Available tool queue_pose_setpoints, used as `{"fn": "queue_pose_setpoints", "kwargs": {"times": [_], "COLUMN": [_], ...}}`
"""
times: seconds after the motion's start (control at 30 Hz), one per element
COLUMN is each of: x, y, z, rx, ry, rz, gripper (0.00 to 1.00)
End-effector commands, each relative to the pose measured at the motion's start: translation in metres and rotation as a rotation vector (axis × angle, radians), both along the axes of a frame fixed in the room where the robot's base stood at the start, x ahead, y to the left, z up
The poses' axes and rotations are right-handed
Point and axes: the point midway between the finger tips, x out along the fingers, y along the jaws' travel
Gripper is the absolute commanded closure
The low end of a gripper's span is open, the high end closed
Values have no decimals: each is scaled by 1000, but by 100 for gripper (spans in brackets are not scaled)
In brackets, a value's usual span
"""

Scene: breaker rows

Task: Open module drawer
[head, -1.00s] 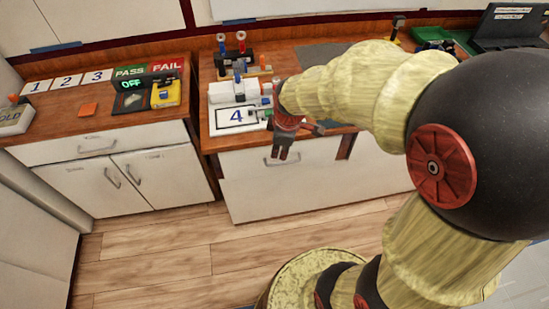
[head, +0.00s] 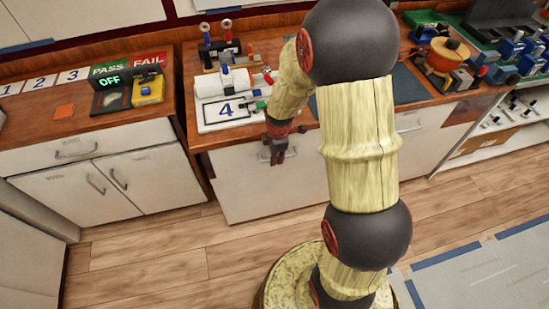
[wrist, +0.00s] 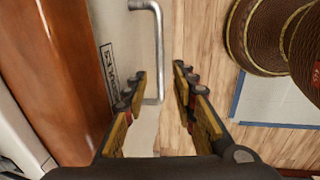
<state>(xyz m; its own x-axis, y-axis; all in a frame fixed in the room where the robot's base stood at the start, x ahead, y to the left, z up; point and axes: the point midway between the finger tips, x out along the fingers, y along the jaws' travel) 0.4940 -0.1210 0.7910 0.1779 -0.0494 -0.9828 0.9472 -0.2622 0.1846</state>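The module drawer is the white front (head: 232,160) of the cabinet under the counter, and it looks shut. In the wrist view its front (wrist: 125,35) bears a partly visible dark label (wrist: 109,68). Its grey bar handle (wrist: 149,40) runs up the picture, with its lower end between my fingers, nearer the left one. My gripper (head: 275,154) points down in front of the drawer in the head view and hides most of the handle there. In the wrist view my gripper (wrist: 160,80) has its fingers apart, with a gap to the right of the handle. Contact cannot be told.
The wooden counter (head: 190,120) above holds a white device with a card marked 4 (head: 226,109). A second cabinet (head: 80,180) stands left, with a PASS/FAIL panel (head: 127,64) on top. The wooden floor (head: 150,250) before the drawer is clear. A shelf unit (head: 490,130) stands right.

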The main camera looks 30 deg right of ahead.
Motion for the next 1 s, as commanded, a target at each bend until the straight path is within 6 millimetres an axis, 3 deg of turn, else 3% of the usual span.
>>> {"fn": "queue_pose_setpoints", "kwargs": {"times": [0.13, 0.43, 0.9, 1.0], "x": [2, 3, 3, 3], "y": [-1, -1, -1, -1], "z": [-12, -13, -13, -13], "rx": [0, -1, 0, 0], "ry": [-1, -2, -1, -1], "rz": [0, 0, -1, -1], "gripper": [73, 73, 99, 100]}}
